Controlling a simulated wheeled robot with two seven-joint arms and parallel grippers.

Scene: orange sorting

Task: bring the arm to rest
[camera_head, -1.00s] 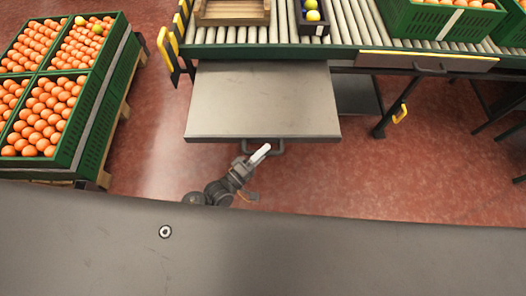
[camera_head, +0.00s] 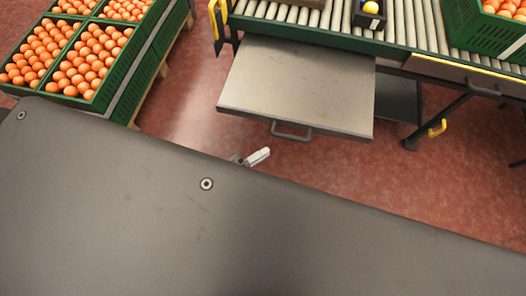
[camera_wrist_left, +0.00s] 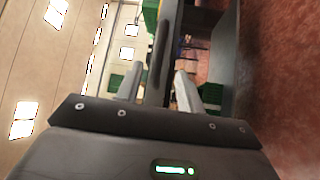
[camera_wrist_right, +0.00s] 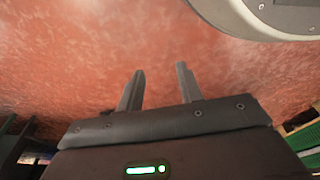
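My left gripper (camera_head: 257,157) shows in the head view just past the edge of my grey body, its pale fingers pointing right. It is below the handle (camera_head: 291,133) of the pulled-out metal drawer (camera_head: 298,88) and apart from it. In the left wrist view the left gripper (camera_wrist_left: 156,82) has its two fingers spread with nothing held between them; a dark bar stands beyond them. My right gripper (camera_wrist_right: 160,76) shows only in the right wrist view, fingers apart and empty, with red floor beyond. The rest of the left arm is hidden in the head view.
The roller conveyor (camera_head: 415,28) runs along the back, with a dark box (camera_head: 369,20) holding a yellow fruit. Green crates (camera_head: 75,104) of oranges stand at the left, and another green crate (camera_head: 477,38) at the right. Red floor (camera_head: 330,175) lies open before the drawer.

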